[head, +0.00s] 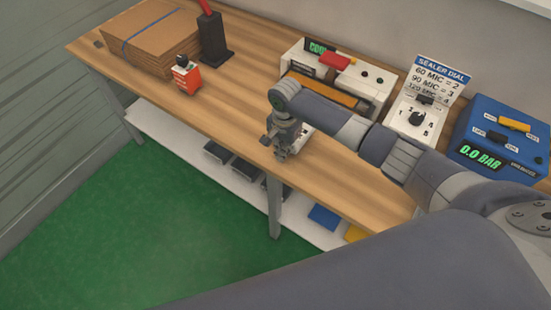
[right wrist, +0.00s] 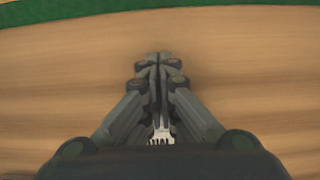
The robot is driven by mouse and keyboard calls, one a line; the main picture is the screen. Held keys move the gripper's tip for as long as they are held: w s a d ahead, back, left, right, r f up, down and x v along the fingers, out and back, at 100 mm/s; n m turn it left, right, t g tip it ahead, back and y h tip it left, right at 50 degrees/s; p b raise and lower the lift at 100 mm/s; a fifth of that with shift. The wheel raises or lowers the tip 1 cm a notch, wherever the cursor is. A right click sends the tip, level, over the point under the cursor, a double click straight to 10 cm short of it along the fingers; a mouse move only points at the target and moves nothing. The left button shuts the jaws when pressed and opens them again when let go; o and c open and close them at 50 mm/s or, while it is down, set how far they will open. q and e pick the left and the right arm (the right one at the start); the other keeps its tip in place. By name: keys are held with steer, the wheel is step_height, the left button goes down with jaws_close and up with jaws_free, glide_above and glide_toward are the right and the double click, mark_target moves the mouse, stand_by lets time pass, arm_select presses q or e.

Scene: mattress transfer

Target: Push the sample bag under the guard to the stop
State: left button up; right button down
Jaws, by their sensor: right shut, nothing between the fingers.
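My right gripper (head: 279,152) is shut and empty, pointing down at the wooden bench in front of the white sealer. The right wrist view shows its closed fingers (right wrist: 158,62) over bare wood. The white sealer (head: 377,73) has a red handle (head: 335,60), a green display and an orange-brown strip (head: 324,91) along its front. My arm and gripper hide part of its front. A small pale patch (head: 305,128) shows just right of the gripper; I cannot tell whether it is the sample bag. No sample bag, guard or stop can be made out clearly. My left gripper is not in view.
Cardboard (head: 147,38), a black stand (head: 212,40) and a small red device (head: 187,75) occupy the bench's left. A dial panel (head: 421,112) and a blue pressure unit (head: 500,140) stand right. The bench (head: 222,100) is clear between the red device and the gripper.

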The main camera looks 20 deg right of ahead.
steer(key=w+d, duration=0.2)
steer(key=w+d+b, duration=0.1)
steer(key=w+d, duration=0.1)
steer(key=d, duration=0.1)
steer(key=w+d, duration=0.2)
steer(key=shift+d+f, duration=0.1)
steer(key=shift+d, duration=0.1)
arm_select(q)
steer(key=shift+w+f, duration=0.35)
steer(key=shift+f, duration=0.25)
arm_select(e)
steer(key=shift+d, duration=0.15)
steer(key=shift+r, duration=0.2)
